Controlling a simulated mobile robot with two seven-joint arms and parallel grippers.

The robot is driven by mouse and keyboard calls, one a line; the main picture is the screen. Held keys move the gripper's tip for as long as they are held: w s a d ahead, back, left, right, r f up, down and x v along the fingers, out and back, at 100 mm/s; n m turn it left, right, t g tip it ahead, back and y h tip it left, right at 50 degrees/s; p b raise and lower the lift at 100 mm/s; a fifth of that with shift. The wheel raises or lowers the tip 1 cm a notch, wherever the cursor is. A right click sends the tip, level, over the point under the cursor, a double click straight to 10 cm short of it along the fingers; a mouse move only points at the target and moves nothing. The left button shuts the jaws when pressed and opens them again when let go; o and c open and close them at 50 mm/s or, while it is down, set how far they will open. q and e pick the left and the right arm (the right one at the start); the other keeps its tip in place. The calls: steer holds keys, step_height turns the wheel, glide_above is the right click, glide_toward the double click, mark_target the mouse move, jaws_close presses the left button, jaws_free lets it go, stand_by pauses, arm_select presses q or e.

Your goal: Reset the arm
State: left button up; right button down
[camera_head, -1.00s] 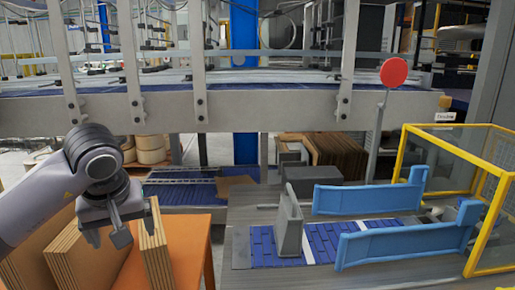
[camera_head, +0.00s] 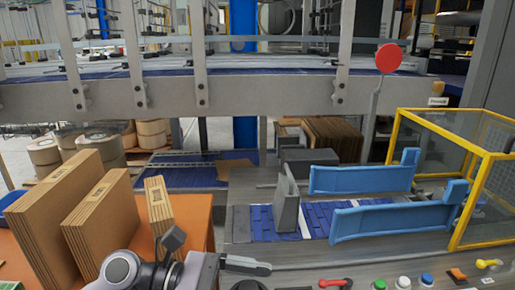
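My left arm comes in at the bottom left, and its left gripper (camera_head: 208,253) is low in the picture, in front of the orange table (camera_head: 196,222). Its two fingers stand apart with nothing seen between them. Stacks of flat brown cardboard stand on the table: a large one (camera_head: 45,222), a middle one (camera_head: 98,225) and a small one (camera_head: 158,207). The gripper is in front of and right of the stacks; whether it touches the small one cannot be told. My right gripper is out of view.
Blue guide rails (camera_head: 395,219) and a grey upright plate (camera_head: 286,206) stand over the blue conveyor (camera_head: 262,219). A yellow-framed guard (camera_head: 455,122) is at right. Coloured buttons (camera_head: 403,282) line the front edge. A red round sign (camera_head: 389,58) stands behind.

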arm_select(q)
steer(key=w+a+f+n+t+y, duration=0.25)
steer(key=n+t, duration=0.35)
steer(key=n, duration=0.6)
steer(key=w+a+f+n+t+y, duration=0.15)
steer(key=a+n+t, duration=0.25)
steer(key=n+t, duration=0.5)
steer(key=w+a+f+n+t+y, duration=0.1)
steer(key=a+f+n+t, duration=0.25)
steer(key=n, duration=1.05)
steer(key=s+a+f+n+g+y, duration=0.3)
steer(key=s+a+f+n+y, duration=0.1)
steer(key=s+f+n, duration=0.3)
steer(key=s+a+f+n+g+y+p, duration=0.1)
steer(key=s+a+f+n+g+y, duration=0.3)
steer(key=s+f+n, duration=0.3)
step_height(320, 180, down, 7)
steer(key=a+n+y, duration=0.1)
steer(key=n, duration=0.3)
steer(key=shift+r+n, duration=0.15)
steer(key=shift+n, duration=0.15)
steer(key=shift+a+y, duration=0.1)
steer(key=shift+y, duration=0.2)
